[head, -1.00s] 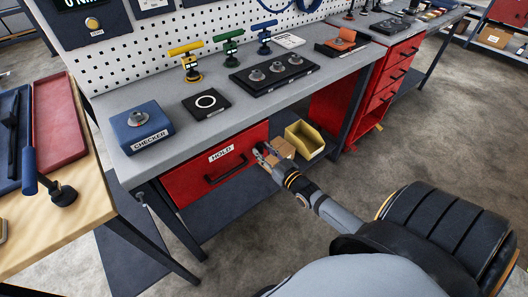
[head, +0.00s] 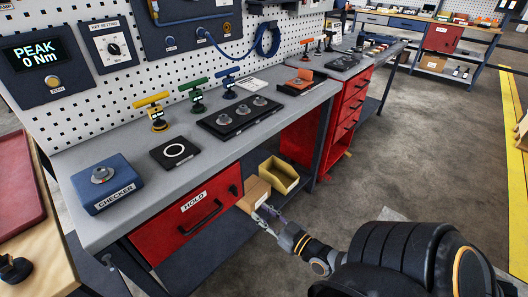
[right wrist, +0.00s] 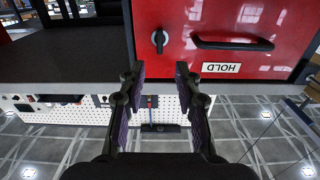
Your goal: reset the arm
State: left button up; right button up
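My right gripper (head: 262,212) is in front of the bench, just right of and below the right end of the red HOLD drawer (head: 172,228). In the right wrist view the same gripper (right wrist: 159,76) has its two fingers apart, with nothing between them. The drawer front (right wrist: 225,22) fills the top of that view upside down, with its handle (right wrist: 232,43) and a black knob (right wrist: 159,41). The drawer looks closed. The gripper appears clear of it. My left gripper is not in view.
A cardboard box (head: 254,191) and a yellow bin (head: 279,174) are below the bench top, close behind my right gripper. The blue checker (head: 103,183) and three T-handle tools stand on the grey bench (head: 150,195). Open floor (head: 430,150) lies to the right.

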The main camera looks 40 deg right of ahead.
dwell(0.3)
jog(key=s+d+f+g+h+p, duration=0.1)
jog(key=s+d+f+g+p, duration=0.25)
jog(key=f, duration=0.65)
jog(key=s+d+f+g+h+p, duration=0.2)
jog(key=s+f+g+p, duration=0.25)
jog(key=f, duration=0.55)
jog(key=s+a+f+g+p, duration=0.1)
jog(key=s+a+f+g, duration=0.2)
jog(key=s, duration=0.4)
jog(key=s+a+f+g+p, duration=0.1)
jog(key=s+a+f+g, duration=0.2)
jog(key=s+f, duration=0.3)
jog(key=s+a+f+g+y+p, duration=0.1)
jog(key=s+a+f, duration=0.3)
jog(key=s, duration=0.4)
jog(key=shift+s+a+f+g+p, duration=0.25)
jog(key=shift+f+g+p, duration=0.1)
jog(key=shift+g, duration=0.55)
